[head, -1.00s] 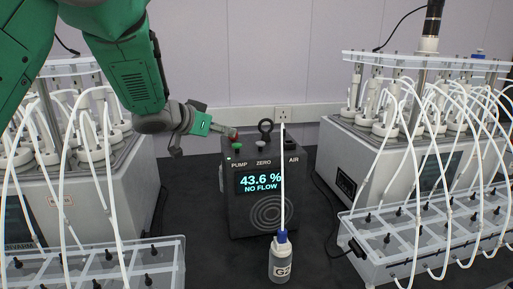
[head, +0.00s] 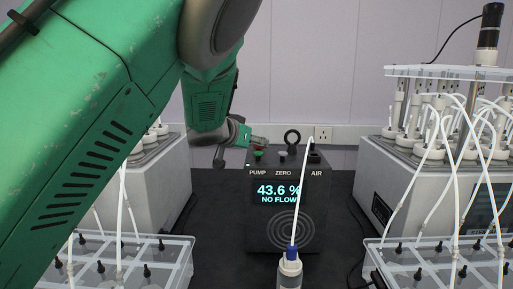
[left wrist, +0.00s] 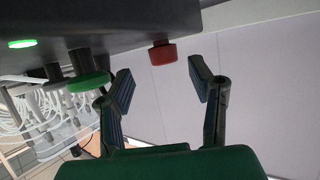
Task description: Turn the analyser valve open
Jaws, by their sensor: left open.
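The analyser (head: 285,228) is a dark box in the middle of the head view; its screen reads "43.6 %" and "NO FLOW". Its top carries the labels PUMP, ZERO and AIR, with a green knob (head: 258,155) near PUMP. A red knob (left wrist: 163,53) sticks out from the analyser in the left wrist view, beside the green knob (left wrist: 88,82) and a lit green lamp (left wrist: 21,43). Which knob is the valve is not labelled. My left gripper (left wrist: 162,82) is open and empty, its fingers apart just short of the red knob. My right gripper is not in view.
A bottle (head: 290,270) with a blue cap stands before the analyser, joined to it by a white tube. Reactor units (head: 165,185) (head: 405,185) with tubing stand on both sides. Clear trays (head: 180,262) (head: 375,262) stand in front. Dark bench top is free beside the analyser.

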